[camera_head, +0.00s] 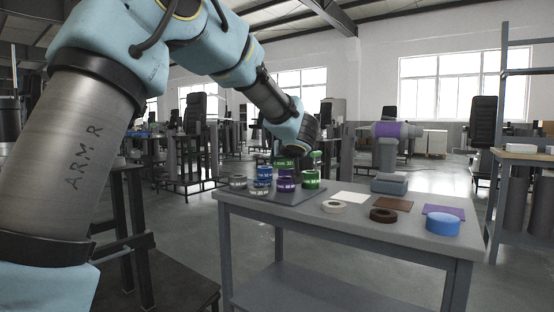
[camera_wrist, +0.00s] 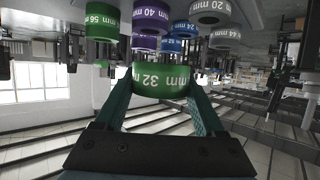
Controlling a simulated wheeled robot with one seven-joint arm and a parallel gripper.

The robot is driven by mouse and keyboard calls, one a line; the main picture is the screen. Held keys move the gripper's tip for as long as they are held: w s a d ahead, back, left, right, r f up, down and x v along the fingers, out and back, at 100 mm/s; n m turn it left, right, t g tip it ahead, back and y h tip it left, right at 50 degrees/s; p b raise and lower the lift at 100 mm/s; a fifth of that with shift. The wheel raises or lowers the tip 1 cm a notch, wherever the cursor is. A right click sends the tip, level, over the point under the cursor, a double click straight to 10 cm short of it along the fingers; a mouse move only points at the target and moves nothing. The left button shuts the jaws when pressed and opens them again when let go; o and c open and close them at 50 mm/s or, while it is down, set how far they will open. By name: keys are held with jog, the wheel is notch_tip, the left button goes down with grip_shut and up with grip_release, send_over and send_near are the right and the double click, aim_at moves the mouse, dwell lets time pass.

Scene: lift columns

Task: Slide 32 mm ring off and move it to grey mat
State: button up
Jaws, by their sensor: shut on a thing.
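My gripper (camera_wrist: 160,92) is shut on the green 32 mm ring (camera_wrist: 160,79), one finger on each side of it in the wrist view. In the head view the green ring (camera_head: 284,163) is at the top of the ring group, below my wrist. Blue rings (camera_head: 263,174), purple rings (camera_head: 287,184), a green ring (camera_head: 311,181) and a grey ring (camera_head: 238,182) stand close by. Whether the held ring is clear of its column is hidden. I cannot tell for sure which surface is the grey mat; a dark grey sheet (camera_head: 298,199) lies under the rings.
The table (camera_head: 350,225) also carries a white mat (camera_head: 350,198), a brown mat (camera_head: 394,203), a purple mat (camera_head: 443,210) and a grey block (camera_head: 389,183). A beige ring (camera_head: 333,207), a brown ring (camera_head: 383,215) and a blue ring (camera_head: 443,224) lie toward the front edge.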

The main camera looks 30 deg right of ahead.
jog(key=b, duration=0.7)
send_over(285, 198)
notch_tip(285, 198, down, 5)
jog(key=shift+s+f, duration=0.15)
jog(key=shift+f+b, duration=0.45)
jog(key=shift+f, duration=1.4)
jog(key=o, duration=1.5)
jog(key=shift+o, duration=0.2)
jog(key=p+v, duration=0.3)
jog(key=v, duration=0.8)
jog(key=shift+w+a, duration=0.2)
